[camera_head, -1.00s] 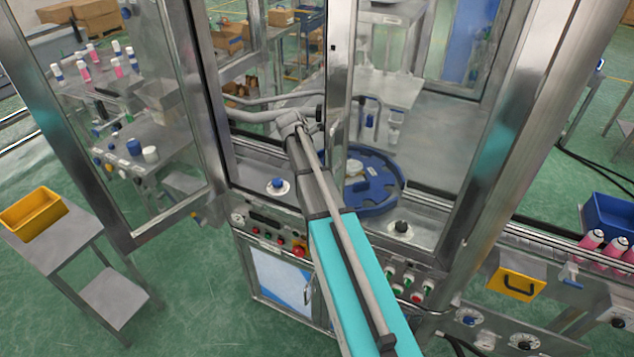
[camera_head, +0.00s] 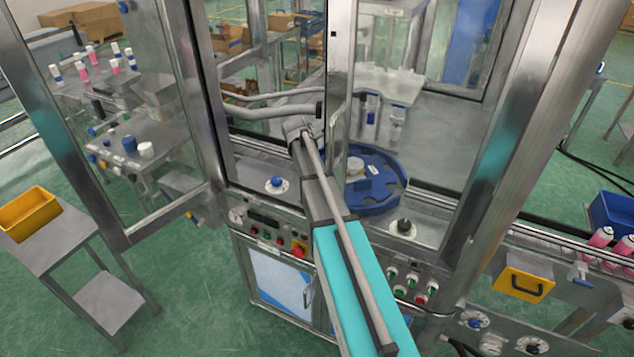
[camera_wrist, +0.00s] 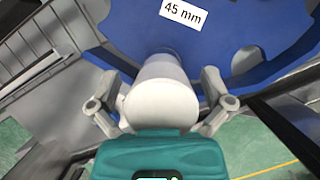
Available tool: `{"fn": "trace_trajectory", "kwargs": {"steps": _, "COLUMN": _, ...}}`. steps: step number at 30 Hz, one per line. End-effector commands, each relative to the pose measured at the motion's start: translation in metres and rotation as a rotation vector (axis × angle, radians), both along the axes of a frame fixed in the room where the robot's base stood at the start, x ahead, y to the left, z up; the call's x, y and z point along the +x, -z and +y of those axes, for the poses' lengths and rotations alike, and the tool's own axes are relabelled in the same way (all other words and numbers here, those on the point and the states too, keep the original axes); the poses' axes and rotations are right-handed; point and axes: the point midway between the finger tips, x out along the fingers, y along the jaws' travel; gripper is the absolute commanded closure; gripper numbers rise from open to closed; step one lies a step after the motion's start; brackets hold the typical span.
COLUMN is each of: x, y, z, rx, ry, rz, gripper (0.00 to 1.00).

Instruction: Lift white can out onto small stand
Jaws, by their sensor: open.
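The white can (camera_wrist: 162,100) stands in the blue round holder (camera_wrist: 232,35), which carries a "45 mm" label. My gripper (camera_wrist: 160,82) is open, with one finger on each side of the can; I cannot tell whether either finger touches it. In the head view the blue holder (camera_head: 378,200) sits inside the machine, with a white top (camera_head: 355,164) showing in it. My gripper is hidden there behind the door frame and my arm. A small metal stand (camera_head: 75,240) with a lower shelf is at the left.
A yellow bin (camera_head: 28,212) occupies the stand's left part. The metal door frame (camera_head: 341,90) and the open door (camera_head: 150,232) border my arm's opening. Control knobs (camera_head: 403,227) line the machine's front. Pink cans (camera_head: 600,237) stand on the conveyor at right.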

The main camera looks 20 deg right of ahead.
Motion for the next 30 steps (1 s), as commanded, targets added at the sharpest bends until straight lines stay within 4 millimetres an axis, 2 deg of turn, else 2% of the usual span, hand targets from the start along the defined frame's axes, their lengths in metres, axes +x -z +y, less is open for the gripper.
{"fn": "trace_trajectory", "kwargs": {"steps": 15, "x": -0.0001, "y": -0.0003, "z": -0.0003, "rx": 0.000, "ry": 0.000, "rz": 0.000, "gripper": 0.02}}
{"fn": "trace_trajectory", "kwargs": {"steps": 27, "x": -0.0002, "y": -0.0003, "z": -0.0006, "rx": 0.000, "ry": 0.001, "rz": 0.000, "gripper": 0.76}}
{"fn": "trace_trajectory", "kwargs": {"steps": 29, "x": -0.0002, "y": -0.0003, "z": -0.0006, "rx": 0.000, "ry": 0.001, "rz": 0.000, "gripper": 0.87}}
{"fn": "trace_trajectory", "kwargs": {"steps": 30, "x": -0.0002, "y": -0.0003, "z": -0.0006, "rx": 0.000, "ry": 0.001, "rz": 0.000, "gripper": 0.87}}
